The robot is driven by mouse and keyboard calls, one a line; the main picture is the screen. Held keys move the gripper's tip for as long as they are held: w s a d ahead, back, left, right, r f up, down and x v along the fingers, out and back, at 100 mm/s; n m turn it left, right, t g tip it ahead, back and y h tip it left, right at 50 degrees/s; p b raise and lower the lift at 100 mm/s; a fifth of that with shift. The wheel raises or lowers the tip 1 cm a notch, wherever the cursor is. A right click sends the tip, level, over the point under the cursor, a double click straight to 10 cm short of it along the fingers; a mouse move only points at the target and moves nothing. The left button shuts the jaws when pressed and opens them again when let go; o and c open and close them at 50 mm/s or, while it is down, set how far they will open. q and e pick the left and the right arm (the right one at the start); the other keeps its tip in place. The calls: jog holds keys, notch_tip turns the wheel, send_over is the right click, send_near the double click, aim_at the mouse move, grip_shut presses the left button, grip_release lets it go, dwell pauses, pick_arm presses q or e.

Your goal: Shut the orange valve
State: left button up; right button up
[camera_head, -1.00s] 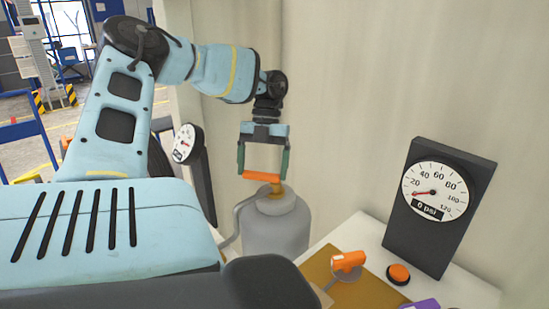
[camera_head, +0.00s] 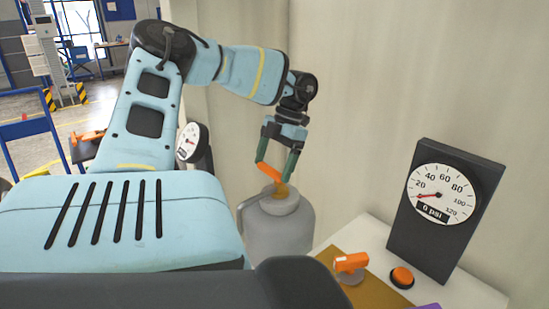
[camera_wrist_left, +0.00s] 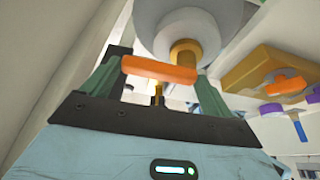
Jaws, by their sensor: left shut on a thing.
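The orange valve (camera_head: 268,172) is a short bar handle on a brass stem, on top of a grey tank (camera_head: 280,229). In the head view the bar slants down to the right. My left gripper (camera_head: 275,168) points down over the tank, with its two green fingers shut on the ends of the valve bar. In the left wrist view the orange valve (camera_wrist_left: 158,70) spans between the fingers of the left gripper (camera_wrist_left: 160,76). The brass stem and tank show beyond it. My right gripper is not in view.
A white bench at the lower right holds an orange-handled fitting (camera_head: 351,263), an orange button (camera_head: 402,277) and a black-framed gauge (camera_head: 441,195). A round gauge (camera_head: 190,142) stands left of the tank. A hose joins the tank. A pale wall rises close behind.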

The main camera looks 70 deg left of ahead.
pick_arm(q)
jog(key=shift+w+r, duration=0.1)
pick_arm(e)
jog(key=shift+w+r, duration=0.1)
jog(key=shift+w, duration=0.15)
pick_arm(q)
jog(key=o, duration=1)
jog(key=shift+o, duration=1)
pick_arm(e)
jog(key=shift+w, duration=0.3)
pick_arm(q)
jog(key=d+b+v, duration=0.1)
jog(key=v, duration=0.6)
jog(key=shift+a+r+b, duration=0.35)
jog(key=shift+a+r, duration=0.05)
jog(key=shift+a, duration=0.15)
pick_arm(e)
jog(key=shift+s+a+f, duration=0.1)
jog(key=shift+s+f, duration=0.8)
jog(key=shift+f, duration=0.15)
pick_arm(q)
jog(key=shift+w, duration=0.1)
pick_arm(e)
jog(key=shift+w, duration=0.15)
